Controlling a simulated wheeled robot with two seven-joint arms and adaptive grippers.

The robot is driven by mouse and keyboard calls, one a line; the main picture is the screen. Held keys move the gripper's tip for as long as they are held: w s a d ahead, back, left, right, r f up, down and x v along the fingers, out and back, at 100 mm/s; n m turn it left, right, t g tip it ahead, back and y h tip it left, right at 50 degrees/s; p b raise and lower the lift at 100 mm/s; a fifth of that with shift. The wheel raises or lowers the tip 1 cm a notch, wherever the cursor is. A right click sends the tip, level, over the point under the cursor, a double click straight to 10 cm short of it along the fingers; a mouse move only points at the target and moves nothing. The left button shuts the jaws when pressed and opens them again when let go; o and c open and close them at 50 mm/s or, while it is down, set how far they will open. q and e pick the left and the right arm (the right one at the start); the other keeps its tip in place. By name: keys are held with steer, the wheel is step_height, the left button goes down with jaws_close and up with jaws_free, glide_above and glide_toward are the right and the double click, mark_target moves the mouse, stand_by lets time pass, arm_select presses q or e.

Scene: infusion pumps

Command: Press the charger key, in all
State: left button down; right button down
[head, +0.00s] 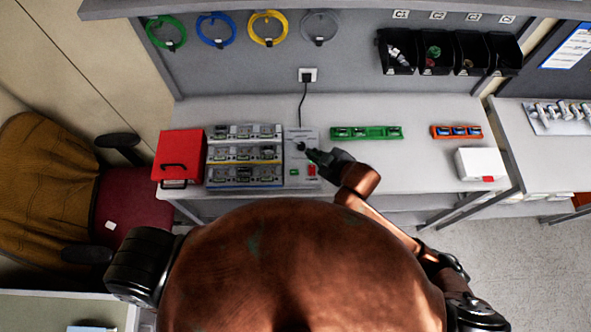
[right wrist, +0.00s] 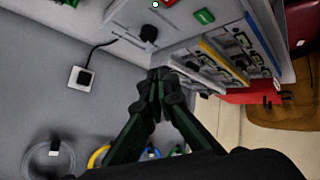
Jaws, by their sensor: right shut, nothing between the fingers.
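A grey control panel (head: 300,135) stands at the right side of a three-row rack of pump units (head: 245,155). The panel carries a green key (head: 294,172), a red key (head: 312,170) and a black round part. My right gripper (head: 308,152) is shut and empty, over the panel close to the black part. In the right wrist view the shut fingertips (right wrist: 159,73) point toward the panel's edge, with the black part (right wrist: 150,32) and green key (right wrist: 204,16) beyond them. I cannot tell whether the fingertips touch the panel. My left gripper is out of view.
A red case (head: 180,150) stands left of the rack. A black cable runs from the wall socket (head: 307,75) to the panel. A green strip (head: 366,132), an orange strip (head: 456,132) and a white box (head: 481,163) lie to the right. Bench between them is clear.

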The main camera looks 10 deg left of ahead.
steer(key=s+a+n, duration=0.1)
steer(key=s+a+n+g, duration=0.1)
steer(key=a+n, duration=0.1)
steer(key=s+a+n, duration=0.1)
steer(key=a+n, duration=0.1)
steer(key=shift+r, duration=0.1)
steer(key=shift+w, duration=0.1)
steer(key=b, duration=0.7)
glide_above(295, 174)
step_height(295, 174, down, 7)
steer(key=shift+f, duration=0.1)
steer(key=shift+w+f+b, duration=0.1)
steer(key=shift+f+b, duration=0.3)
steer(key=shift+f, duration=0.3)
steer(key=shift+f, duration=0.2)
stand_by(0.5)
steer(key=shift+f, duration=0.3)
